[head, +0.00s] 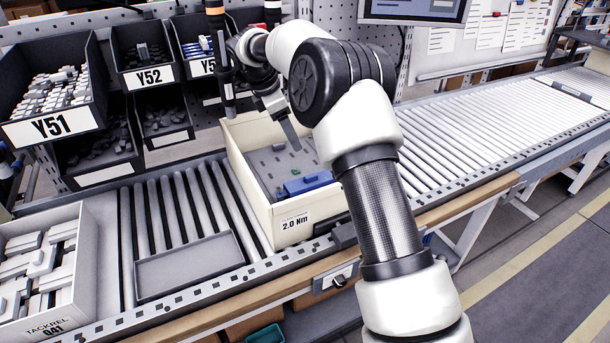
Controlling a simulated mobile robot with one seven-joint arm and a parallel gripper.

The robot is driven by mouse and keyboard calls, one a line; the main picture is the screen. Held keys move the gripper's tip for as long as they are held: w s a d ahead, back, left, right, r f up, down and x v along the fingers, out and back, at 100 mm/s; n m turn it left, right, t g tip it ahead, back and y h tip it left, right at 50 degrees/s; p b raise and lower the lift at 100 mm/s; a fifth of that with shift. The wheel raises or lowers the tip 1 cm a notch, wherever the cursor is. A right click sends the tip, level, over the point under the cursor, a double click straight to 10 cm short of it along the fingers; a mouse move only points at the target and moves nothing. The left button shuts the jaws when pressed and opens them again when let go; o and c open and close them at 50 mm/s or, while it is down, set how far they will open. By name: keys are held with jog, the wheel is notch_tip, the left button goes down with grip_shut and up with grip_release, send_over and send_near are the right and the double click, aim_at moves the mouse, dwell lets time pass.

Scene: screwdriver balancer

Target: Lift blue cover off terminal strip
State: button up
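A small green piece (295,172) shows just behind the cover. My gripper (291,136) hangs over the back part of the box, above and behind the cover, apart from it. One slanted finger shows, and the gap between the fingers cannot be seen. My arm hides the box's right side.
The box stands on a roller conveyor (470,119). A hanging screwdriver (226,75) is close left of my gripper. Bins Y51 (50,132) and Y52 (149,77) stand at the back left. A grey tray (190,266) and a parts box (45,325) are at front left. The right conveyor is mostly clear.

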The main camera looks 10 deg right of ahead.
jog(key=n, duration=0.2)
send_near(308, 176)
jog(key=x, duration=0.2)
jog(key=b+x, duration=0.1)
jog(key=x, duration=0.3)
jog(key=shift+a+f, duration=0.2)
jog(key=shift+f, duration=0.15)
jog(key=shift+d+b+x, duration=0.15)
jog(key=shift+b+x, duration=0.05)
jog(key=shift+x, duration=1.4)
jog(key=shift+d+b+x, duration=0.15)
jog(key=shift+b+x, duration=0.05)
jog(key=shift+x, duration=1.4)
jog(key=shift+s, duration=0.15)
jog(key=c, duration=1.5)
jog(key=shift+r, duration=0.1)
jog(key=shift+r, duration=0.1)
notch_tip(308, 176, up, 18)
jog(key=p, duration=1.1)
jog(key=s+a, duration=0.3)
jog(key=a, duration=0.7)
jog(key=s+a+p, duration=0.1)
jog(key=s+a, duration=0.2)
jog(key=a, duration=0.7)
jog(key=s+a+p, duration=0.1)
jog(key=s+a, duration=0.3)
jog(key=a, duration=0.6)
jog(key=shift+a, duration=0.25)
